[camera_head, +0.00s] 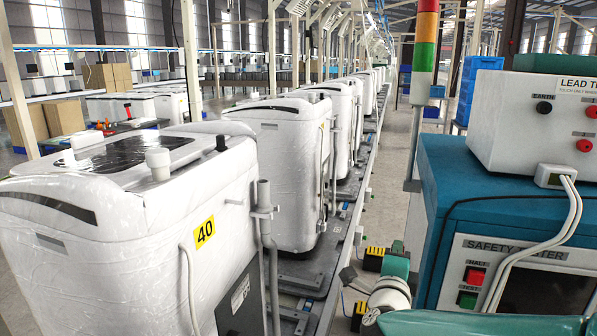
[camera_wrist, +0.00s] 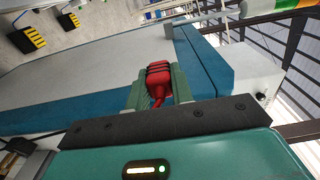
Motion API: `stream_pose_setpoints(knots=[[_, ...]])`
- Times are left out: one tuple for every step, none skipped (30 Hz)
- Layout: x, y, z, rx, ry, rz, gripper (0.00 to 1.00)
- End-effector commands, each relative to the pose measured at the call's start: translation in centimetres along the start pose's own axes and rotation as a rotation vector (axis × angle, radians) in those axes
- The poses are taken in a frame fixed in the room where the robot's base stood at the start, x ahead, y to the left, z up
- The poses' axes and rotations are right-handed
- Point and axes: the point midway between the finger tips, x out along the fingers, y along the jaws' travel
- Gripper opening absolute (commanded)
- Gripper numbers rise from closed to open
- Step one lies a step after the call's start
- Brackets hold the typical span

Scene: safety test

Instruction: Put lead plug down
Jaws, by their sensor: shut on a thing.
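The lead plug (camera_wrist: 158,76) is red with dark bands. In the wrist view it sits between the two green fingers of my gripper (camera_wrist: 159,88), which is shut on it. A red lead runs from the plug back toward the gripper's dark base. Behind the plug is the blue and grey cabinet of the safety tester (camera_wrist: 95,68); I cannot tell whether the plug touches it. In the head view the safety tester (camera_head: 515,248) stands at the right with red and green buttons. The plug is not visible there.
The lead test box (camera_head: 545,130) stands on the tester, with white cables hanging in front. A stack light (camera_head: 425,50) rises behind. White machines, one marked 40 (camera_head: 204,232), line the conveyor (camera_head: 312,285) at the left. Yellow-black blocks (camera_wrist: 27,38) show at the wrist view's upper left.

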Motion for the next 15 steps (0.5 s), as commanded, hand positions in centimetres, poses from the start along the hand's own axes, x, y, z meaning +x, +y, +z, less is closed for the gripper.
stream_pose_setpoints(knots=[[-0.1,-0.8,-0.3,-0.001,0.005,-0.003,0.0],[-0.2,-1.1,-0.4,-0.001,0.005,-0.003,0.0],[-0.3,-1.6,-0.4,0.0,0.004,-0.003,0.0],[-0.4,-2.0,-0.4,0.0,0.002,-0.003,0.0],[-0.6,-2.3,-0.4,0.0,0.002,-0.003,0.0],[-0.7,-2.7,-0.4,0.0,0.001,-0.002,0.0],[-0.8,-3.0,-0.4,-0.001,-0.001,-0.002,0.0],[-0.8,-3.2,-0.4,-0.001,-0.001,-0.002,0.0],[-1.0,-3.5,-0.3,-0.001,-0.003,-0.002,0.0],[-1.0,-3.7,-0.3,-0.001,-0.004,-0.001,0.0],[-1.1,-3.8,-0.3,-0.001,-0.005,0.0,0.0],[-1.2,-4.0,-0.2,0.0,-0.007,-0.001,0.0],[-1.2,-4.2,-0.2,0.0,-0.007,-0.001,0.0],[-1.3,-4.4,-0.2,0.0,-0.008,-0.002,0.0],[-1.4,-4.5,-0.2,0.0,-0.009,-0.001,0.0]])
